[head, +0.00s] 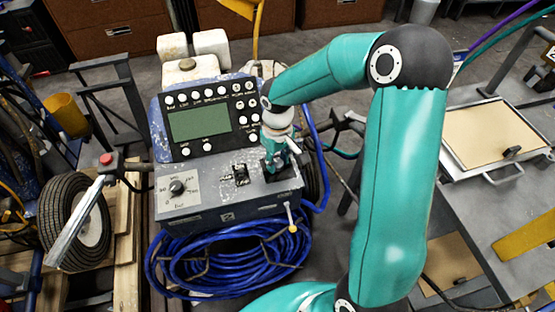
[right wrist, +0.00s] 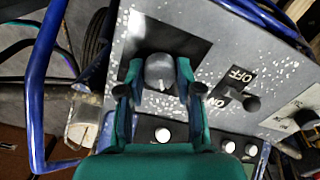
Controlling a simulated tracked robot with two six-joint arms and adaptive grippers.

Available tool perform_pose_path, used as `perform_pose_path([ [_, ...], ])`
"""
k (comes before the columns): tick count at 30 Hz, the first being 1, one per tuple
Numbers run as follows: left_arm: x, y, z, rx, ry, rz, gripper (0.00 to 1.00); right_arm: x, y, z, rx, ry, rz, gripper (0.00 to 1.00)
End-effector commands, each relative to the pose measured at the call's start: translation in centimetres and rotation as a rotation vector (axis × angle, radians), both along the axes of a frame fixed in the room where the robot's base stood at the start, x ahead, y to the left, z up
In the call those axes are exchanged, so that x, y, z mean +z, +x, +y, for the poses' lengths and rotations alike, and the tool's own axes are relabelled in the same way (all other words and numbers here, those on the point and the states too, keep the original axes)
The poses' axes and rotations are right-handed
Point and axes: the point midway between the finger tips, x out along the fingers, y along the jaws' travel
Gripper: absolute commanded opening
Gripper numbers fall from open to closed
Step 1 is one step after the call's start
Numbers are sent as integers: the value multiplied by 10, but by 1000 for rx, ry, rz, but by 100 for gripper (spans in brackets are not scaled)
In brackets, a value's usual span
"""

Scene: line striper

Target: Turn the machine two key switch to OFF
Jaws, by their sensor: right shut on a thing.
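The line striper has a grey control box (head: 225,197) below a dark panel with a screen (head: 200,122). My right gripper (head: 277,170) points down at the right end of the box top and hides what it holds in the head view. In the right wrist view, my right gripper (right wrist: 158,90) is shut on a dark round knob, the key switch (right wrist: 160,68), with a fingertip on each side. A light mark on the knob faces the bottom of that picture. The knob's own labels cannot be read. My left gripper is not in view.
A toggle switch (right wrist: 246,101) beside an OFF label (right wrist: 238,77) stands close to the gripper. A round dial (head: 177,187) is at the box's left. A blue hose coil (head: 225,262) hangs below. A blue tube frame (right wrist: 42,90) runs beside the box.

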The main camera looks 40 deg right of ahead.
Motion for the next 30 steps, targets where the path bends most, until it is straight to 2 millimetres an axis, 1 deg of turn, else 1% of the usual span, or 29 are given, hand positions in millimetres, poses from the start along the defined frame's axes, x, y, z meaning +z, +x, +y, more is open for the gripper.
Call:
perform_pose_path([
  [5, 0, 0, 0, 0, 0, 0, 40, 1, 2, 1, 3, 0, -7, 0],
  [6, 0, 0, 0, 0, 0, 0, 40, 1, 2, 1, 3, 0, -7, 38],
  [10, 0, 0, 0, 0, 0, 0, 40, 1, 2, 1, 2, 0, -5, 60],
  [18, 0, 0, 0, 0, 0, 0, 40, 0, 1, 0, 1, 0, -2, 60],
  [22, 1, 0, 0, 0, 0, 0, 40, 5, 1, 0, 0, -1, -4, 60],
  [26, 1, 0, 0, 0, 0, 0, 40, 19, 2, 0, 0, -3, -7, 60],
  [30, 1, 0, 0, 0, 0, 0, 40, 45, 2, 0, 0, -3, -9, 60],
])
